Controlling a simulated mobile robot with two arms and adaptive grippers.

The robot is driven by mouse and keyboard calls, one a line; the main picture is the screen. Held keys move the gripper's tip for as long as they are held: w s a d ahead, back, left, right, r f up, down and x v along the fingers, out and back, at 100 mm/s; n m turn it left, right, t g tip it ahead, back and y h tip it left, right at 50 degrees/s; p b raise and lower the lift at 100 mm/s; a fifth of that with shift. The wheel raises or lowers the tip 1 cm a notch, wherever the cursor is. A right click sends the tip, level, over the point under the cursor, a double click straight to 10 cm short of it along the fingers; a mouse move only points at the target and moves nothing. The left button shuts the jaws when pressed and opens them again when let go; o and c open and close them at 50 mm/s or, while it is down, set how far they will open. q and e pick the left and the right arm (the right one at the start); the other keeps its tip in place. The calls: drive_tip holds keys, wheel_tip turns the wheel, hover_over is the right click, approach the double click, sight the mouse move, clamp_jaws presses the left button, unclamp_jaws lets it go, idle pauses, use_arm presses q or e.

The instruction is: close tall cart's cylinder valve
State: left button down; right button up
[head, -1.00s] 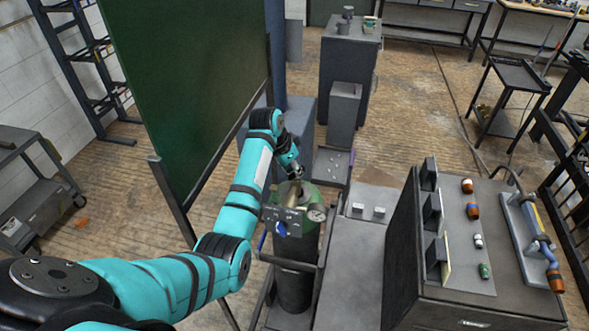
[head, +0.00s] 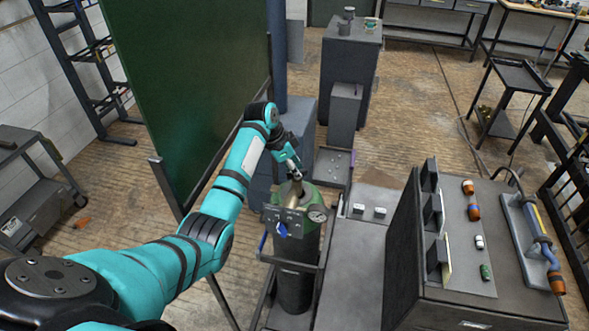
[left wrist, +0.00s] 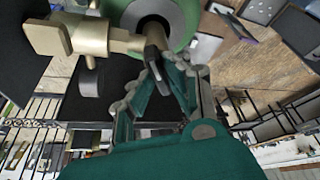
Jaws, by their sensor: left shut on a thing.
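The tall cart (head: 264,258) holds an upright gas cylinder (head: 295,285) with a dark body and a green shoulder. A brass valve sits on its top (head: 297,193), partly covered by my left gripper (head: 295,175). In the left wrist view the brass valve body (left wrist: 100,38) sticks out sideways over the green cylinder top (left wrist: 185,14). A black handle (left wrist: 155,66) lies between the fingertips of my left gripper (left wrist: 158,72), which is shut on it. How far the valve is turned cannot be told. My right gripper is not in view.
A round gauge (head: 317,213) and a panel with a blue knob (head: 281,230) sit beside the valve. A green board (head: 200,80) stands close left of my arm. A dark cabinet (head: 400,255) with small fittings stands to the right. Open floor (head: 420,110) lies behind.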

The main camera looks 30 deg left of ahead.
use_arm(q)
drive_tip(key=shift+w+r, duration=0.15)
drive_tip(key=c, duration=1.3)
unclamp_jaws()
drive_tip(key=shift+d, duration=0.1)
drive_tip(key=shift+c, duration=0.2)
wheel_tip(320, 180, up, 10)
